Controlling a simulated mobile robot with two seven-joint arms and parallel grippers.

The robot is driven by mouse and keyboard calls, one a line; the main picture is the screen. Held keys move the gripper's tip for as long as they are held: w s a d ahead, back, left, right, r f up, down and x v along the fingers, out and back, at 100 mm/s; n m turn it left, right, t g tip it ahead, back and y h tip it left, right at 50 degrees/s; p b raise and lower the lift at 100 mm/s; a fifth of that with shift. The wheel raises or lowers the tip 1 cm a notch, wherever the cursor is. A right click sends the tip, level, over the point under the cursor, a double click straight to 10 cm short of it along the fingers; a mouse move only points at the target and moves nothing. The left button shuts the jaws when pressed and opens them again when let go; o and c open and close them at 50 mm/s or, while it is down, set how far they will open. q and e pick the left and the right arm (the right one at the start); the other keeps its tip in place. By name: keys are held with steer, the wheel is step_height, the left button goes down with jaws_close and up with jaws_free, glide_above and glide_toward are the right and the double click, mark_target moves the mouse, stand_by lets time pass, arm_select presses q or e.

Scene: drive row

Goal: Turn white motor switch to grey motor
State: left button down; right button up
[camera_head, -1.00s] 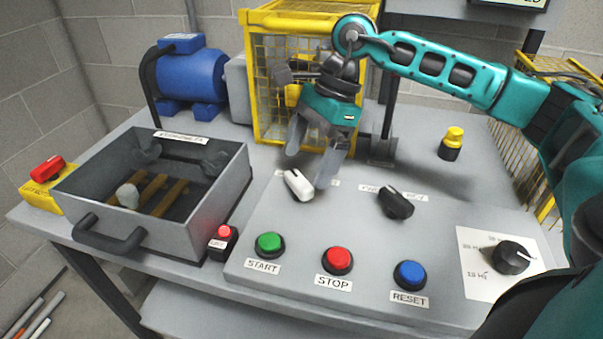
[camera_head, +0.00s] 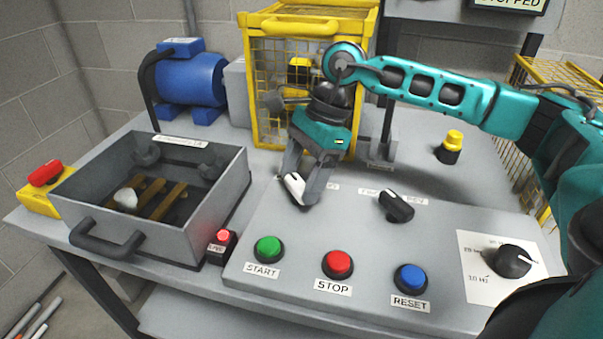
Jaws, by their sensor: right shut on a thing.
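The white motor switch (camera_head: 294,187) is a knob on the sloped grey control panel (camera_head: 450,220), at its upper left. My right gripper (camera_head: 301,190) is down at the panel, shut on the white switch, with a finger on each side. The fingers hide part of the knob and the label behind it. A black switch (camera_head: 396,206) stands to the right of it. A blue motor (camera_head: 190,80) is at the back left. I cannot make out a grey motor clearly. My left gripper is not in view.
Green START (camera_head: 268,249), red STOP (camera_head: 337,264) and blue RESET (camera_head: 410,279) buttons line the panel's front. A black dial (camera_head: 513,260) is at right. An open grey drawer-like box (camera_head: 225,190) stands left. A yellow cage (camera_head: 262,110) stands behind the gripper.

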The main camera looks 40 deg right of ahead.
steer(key=c, duration=0.3)
steer(key=m+b, duration=0.1)
steer(key=m, duration=0.1)
steer(key=m+t, duration=0.1)
steer(key=shift+s+f+m+t+b, duration=0.1)
steer(key=shift+s+m+t+b, duration=0.05)
steer(key=shift+m+t+b, duration=0.2)
steer(key=m+h+b, duration=0.1)
steer(key=m, duration=0.1)
steer(key=m+t+b, duration=0.1)
steer(key=m, duration=0.2)
steer(key=shift+s+a+m+t+h, duration=0.15)
steer(key=shift+m+t+h, duration=0.1)
steer(key=shift+h, duration=0.15)
steer(key=m+b, duration=0.1)
steer(key=m, duration=0.1)
steer(key=shift+m+t+h, duration=0.3)
steer(key=shift+m+h, duration=0.1)
steer(key=m+h+b, duration=0.1)
steer(key=m, duration=0.2)
steer(key=shift+a, duration=0.1)
steer(key=shift+m+h, duration=0.6)
steer(key=shift+m, duration=1)
